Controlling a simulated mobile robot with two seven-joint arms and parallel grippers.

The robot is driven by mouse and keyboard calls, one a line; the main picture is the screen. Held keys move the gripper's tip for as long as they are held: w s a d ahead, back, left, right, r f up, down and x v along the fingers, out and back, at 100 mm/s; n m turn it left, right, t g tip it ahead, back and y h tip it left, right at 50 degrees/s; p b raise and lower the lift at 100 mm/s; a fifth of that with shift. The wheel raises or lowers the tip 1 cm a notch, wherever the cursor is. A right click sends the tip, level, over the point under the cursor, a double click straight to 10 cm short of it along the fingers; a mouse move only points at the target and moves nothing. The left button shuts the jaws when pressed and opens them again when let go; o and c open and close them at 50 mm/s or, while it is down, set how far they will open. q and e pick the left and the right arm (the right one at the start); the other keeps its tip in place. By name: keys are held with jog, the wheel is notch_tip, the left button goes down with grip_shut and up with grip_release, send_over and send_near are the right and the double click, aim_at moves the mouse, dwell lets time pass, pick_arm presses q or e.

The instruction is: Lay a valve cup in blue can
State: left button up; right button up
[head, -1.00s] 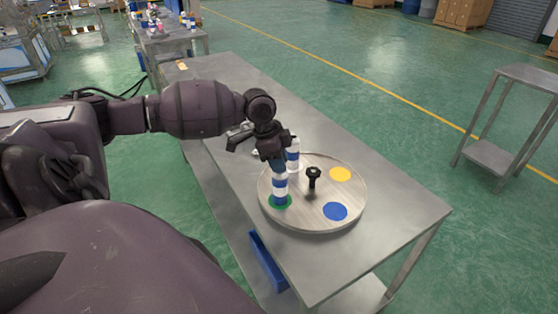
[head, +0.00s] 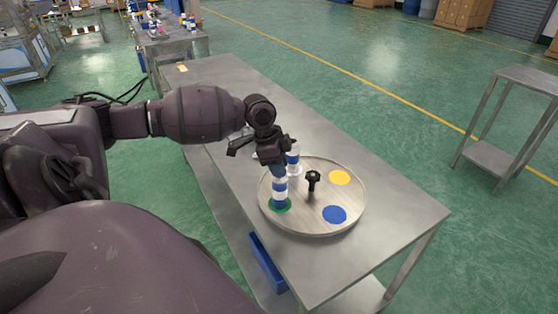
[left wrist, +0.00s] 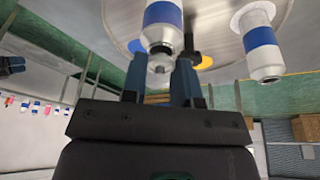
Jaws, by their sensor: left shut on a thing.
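A white can with blue bands (head: 280,188) stands upright on the green spot of the round turntable (head: 312,222). My left gripper (head: 278,172) is directly over its top, pointing down. In the left wrist view my left gripper (left wrist: 172,68) is shut on a small pale grey valve cup (left wrist: 158,64), close to the mouth of the can (left wrist: 163,32). I cannot tell whether the cup touches the can. In the head view the fingers hide the cup.
A second blue-banded can (head: 293,159) stands behind on the turntable; it also shows in the left wrist view (left wrist: 263,48). A black knob (head: 313,178) rises at the turntable's centre. The yellow (head: 340,178) and blue (head: 334,214) spots are empty. The steel table (head: 375,190) is clear at right.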

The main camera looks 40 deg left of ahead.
pick_arm(q)
jog(key=shift+p, duration=0.45)
dwell(0.5)
dwell(0.6)
jog(key=o, duration=1.5)
jog(key=shift+r, duration=0.1)
jog(key=shift+r, duration=3.45)
